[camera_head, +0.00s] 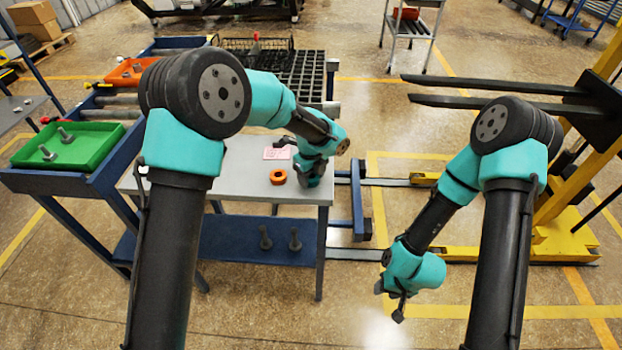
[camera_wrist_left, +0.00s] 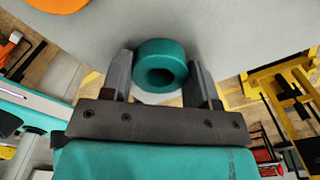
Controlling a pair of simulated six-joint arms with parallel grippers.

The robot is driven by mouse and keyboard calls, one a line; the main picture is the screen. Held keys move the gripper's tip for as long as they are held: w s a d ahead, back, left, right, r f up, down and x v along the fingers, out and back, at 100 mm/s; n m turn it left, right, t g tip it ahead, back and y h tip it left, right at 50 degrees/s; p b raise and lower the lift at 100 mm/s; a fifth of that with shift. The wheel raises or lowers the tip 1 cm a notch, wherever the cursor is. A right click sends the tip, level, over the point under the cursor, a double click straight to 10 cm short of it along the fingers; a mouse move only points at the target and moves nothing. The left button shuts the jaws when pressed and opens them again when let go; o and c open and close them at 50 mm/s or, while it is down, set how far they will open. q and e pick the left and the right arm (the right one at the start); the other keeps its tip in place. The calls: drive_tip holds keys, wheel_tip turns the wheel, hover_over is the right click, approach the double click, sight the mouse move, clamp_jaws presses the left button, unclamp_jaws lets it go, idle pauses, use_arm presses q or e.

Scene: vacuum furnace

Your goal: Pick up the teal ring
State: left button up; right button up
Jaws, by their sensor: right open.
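The teal ring (camera_wrist_left: 146,53) shows in the left wrist view between the two fingers of my left gripper (camera_wrist_left: 161,78), its hole facing the camera. The fingers flank it closely; whether they press on it I cannot tell. In the head view my left gripper (camera_head: 303,172) is low over the right part of the grey table (camera_head: 235,193), and I cannot tell the ring apart from the teal wrist there. My right gripper (camera_head: 391,300) is open and empty, over the floor to the right of the table.
An orange ring (camera_head: 278,177) lies on the table just left of my left gripper, with a pink paper (camera_head: 277,153) behind it. A green tray (camera_head: 98,136) with bolts stands at left. A black grid rack (camera_head: 303,73) is behind. A yellow lift (camera_head: 566,215) stands at right.

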use_arm(q)
drive_tip(key=c, duration=0.6)
drive_tip(key=shift+r, duration=0.15)
drive_tip(key=shift+r, duration=1.5)
drive_tip(key=shift+s+r, duration=0.2)
drive_tip(key=s, duration=0.5)
drive_tip(key=s+r, duration=0.1)
drive_tip(key=s, duration=0.9)
drive_tip(key=shift+s+r, duration=0.15)
drive_tip(key=shift+s, duration=0.15)
